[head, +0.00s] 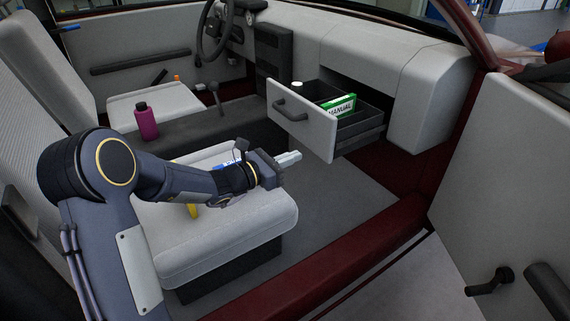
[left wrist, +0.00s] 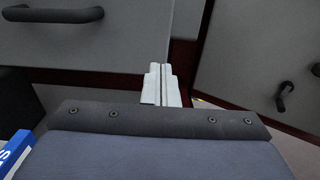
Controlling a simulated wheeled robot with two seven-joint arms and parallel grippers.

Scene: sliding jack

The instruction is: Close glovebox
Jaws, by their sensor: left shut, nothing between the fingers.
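The glovebox (head: 308,128) is a pulled-out drawer under the dashboard, with a pale front panel and a dark handle (head: 290,108). A green and white manual (head: 338,106) and a small white-topped item (head: 297,87) are inside it. My left gripper (head: 290,158) is shut and empty, in front of and below the drawer front, apart from it, above the front seat. In the left wrist view its shut fingers (left wrist: 161,85) point toward the area below the drawer front (left wrist: 120,35), whose handle (left wrist: 52,22) shows at upper left. My right gripper is not in view.
The pale seat (head: 225,235) is under my left arm, with a blue item (head: 226,167) and a yellow item (head: 192,211) on it. A magenta bottle (head: 146,121) stands on the console. The open car door (head: 510,170) is at right. The floor before the drawer is clear.

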